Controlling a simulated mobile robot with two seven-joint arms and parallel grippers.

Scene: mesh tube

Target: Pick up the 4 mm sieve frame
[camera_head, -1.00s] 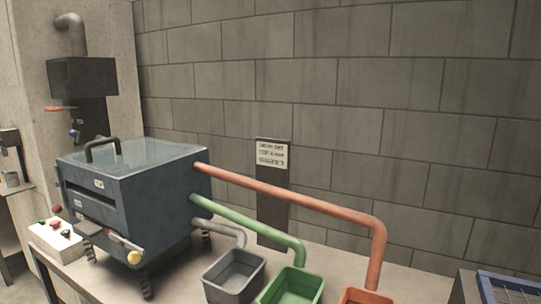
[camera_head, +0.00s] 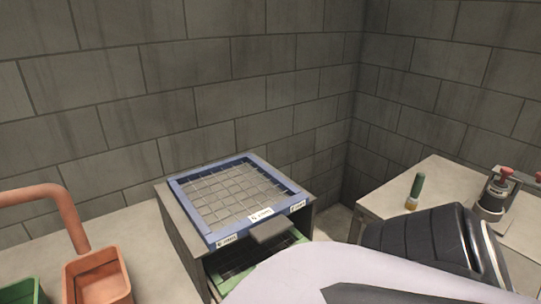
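A blue-rimmed square sieve frame (camera_head: 238,233) with a wire mesh lies flat on top of a grey cabinet (camera_head: 187,228). It has small white labels on its front edge, too small to read surely, and a dark grey tab at its front right. A green frame (camera_head: 226,285) with a dark mesh sits in the open front of the cabinet below, partly hidden by my pale arm. That arm crosses the bottom right of the view, in front of the cabinet.
An orange bin (camera_head: 98,283) under an orange pipe (camera_head: 66,212) and a green bin (camera_head: 22,292) stand at left. At right, a pale table (camera_head: 440,177) carries a green-handled brush (camera_head: 415,190) and a metal device with red parts (camera_head: 493,195). Block walls close the back.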

